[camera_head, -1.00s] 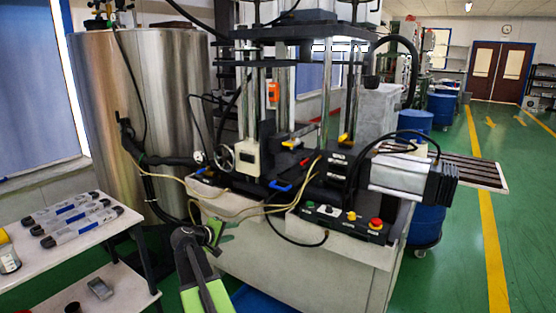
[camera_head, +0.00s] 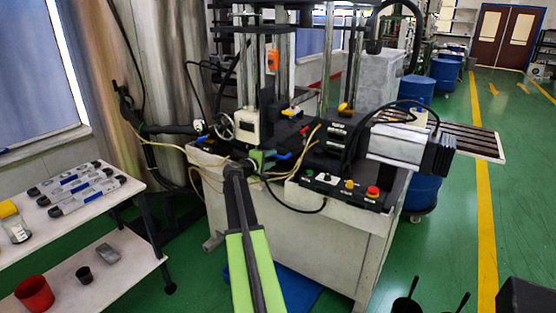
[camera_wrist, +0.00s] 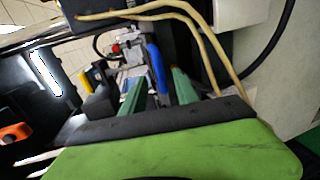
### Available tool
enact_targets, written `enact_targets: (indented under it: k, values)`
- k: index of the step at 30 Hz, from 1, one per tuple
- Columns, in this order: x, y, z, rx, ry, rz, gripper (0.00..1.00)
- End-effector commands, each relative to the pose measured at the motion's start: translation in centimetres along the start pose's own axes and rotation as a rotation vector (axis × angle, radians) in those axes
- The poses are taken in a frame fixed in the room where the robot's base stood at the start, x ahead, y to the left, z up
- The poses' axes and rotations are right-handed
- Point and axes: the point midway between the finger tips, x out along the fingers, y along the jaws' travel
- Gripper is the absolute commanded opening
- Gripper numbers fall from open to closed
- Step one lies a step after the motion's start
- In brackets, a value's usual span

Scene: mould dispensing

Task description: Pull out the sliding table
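The sliding table (camera_head: 290,142) looks like the dark plate low in the press, partly hidden by hoses and my arm. A blue handle (camera_head: 284,156) shows at its front edge, and a blue handle also shows in the wrist view (camera_wrist: 156,68). My gripper (camera_head: 260,158) is at the front of the machine, close to this handle. In the wrist view its green fingers (camera_wrist: 158,90) are apart, with the blue handle showing between and beyond them. I cannot tell whether they touch it.
Tan hoses (camera_wrist: 200,30) cross close above and right of my fingers. The control panel (camera_head: 345,187) is to the right. A white side table (camera_head: 75,222) with several tools stands left. Green floor lies open at the right.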

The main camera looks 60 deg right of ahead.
Motion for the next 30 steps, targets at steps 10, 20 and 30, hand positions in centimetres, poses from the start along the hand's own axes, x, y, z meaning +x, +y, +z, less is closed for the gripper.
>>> enact_targets:
  k: [10, 20, 30]
  values:
    - [5.2, -0.1, -0.1, 0.0, 0.0, 0.0, 0.36]
    - [5.3, 0.0, -0.1, 0.0, 0.001, 0.0, 0.31]
    - [5.2, 0.0, -0.1, 0.0, 0.001, 0.0, 0.0]
